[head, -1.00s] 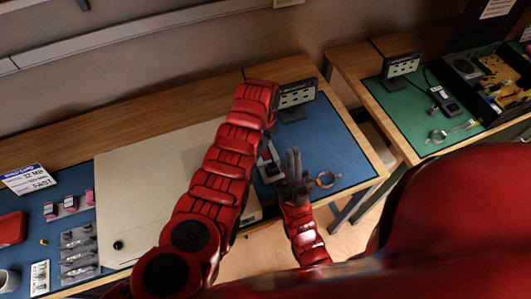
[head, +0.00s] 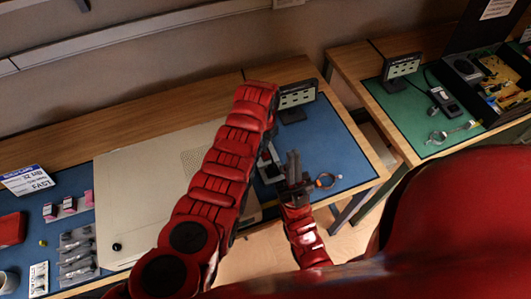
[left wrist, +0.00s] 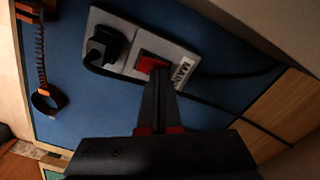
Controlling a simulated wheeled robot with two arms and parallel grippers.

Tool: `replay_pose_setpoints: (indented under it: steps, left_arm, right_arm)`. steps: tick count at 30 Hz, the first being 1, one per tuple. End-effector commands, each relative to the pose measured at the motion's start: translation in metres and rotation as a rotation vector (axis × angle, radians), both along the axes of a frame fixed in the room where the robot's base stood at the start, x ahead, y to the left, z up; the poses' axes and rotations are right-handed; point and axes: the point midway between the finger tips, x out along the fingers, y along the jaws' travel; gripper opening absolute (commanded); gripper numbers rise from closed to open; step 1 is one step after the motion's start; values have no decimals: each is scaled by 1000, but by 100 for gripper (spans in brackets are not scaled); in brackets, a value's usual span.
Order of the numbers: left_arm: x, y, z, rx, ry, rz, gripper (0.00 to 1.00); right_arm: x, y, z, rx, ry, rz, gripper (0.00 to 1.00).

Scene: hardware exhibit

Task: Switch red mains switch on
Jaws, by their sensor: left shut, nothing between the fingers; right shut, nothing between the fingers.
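The mains box, a light grey block with a label partly reading "MAIN", shows in the left wrist view (left wrist: 125,58). Its red switch (left wrist: 152,62) is partly behind my shut left fingertips (left wrist: 160,76), which are at or just above it; I cannot tell whether they touch or which way the switch is tipped. In the head view the box (head: 266,165) is partly hidden by my left arm, and my left gripper is hidden there. My right gripper (head: 293,160) is shut and empty, just right of the box in that view.
A black plug (left wrist: 103,45) sits in the box beside the switch. An orange strap with a ring (head: 325,180) lies to the right on the blue mat (head: 335,140). A small display (head: 297,94) stands behind.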

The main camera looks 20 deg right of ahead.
Motion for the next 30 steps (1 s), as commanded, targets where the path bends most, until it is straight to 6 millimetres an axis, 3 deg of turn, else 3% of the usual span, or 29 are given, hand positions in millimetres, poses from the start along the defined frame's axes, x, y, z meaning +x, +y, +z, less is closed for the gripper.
replay_pose_setpoints:
  steps: [18, 30]
  left_arm:
    - [1, 0, 57, -1, -2, 1, 0]
    - [0, 0, 63, 1, 1, 1, 0]
  right_arm:
    - [0, 0, 29, 0, 0, 0, 0]
    - [0, 0, 30, 0, 0, 0, 0]
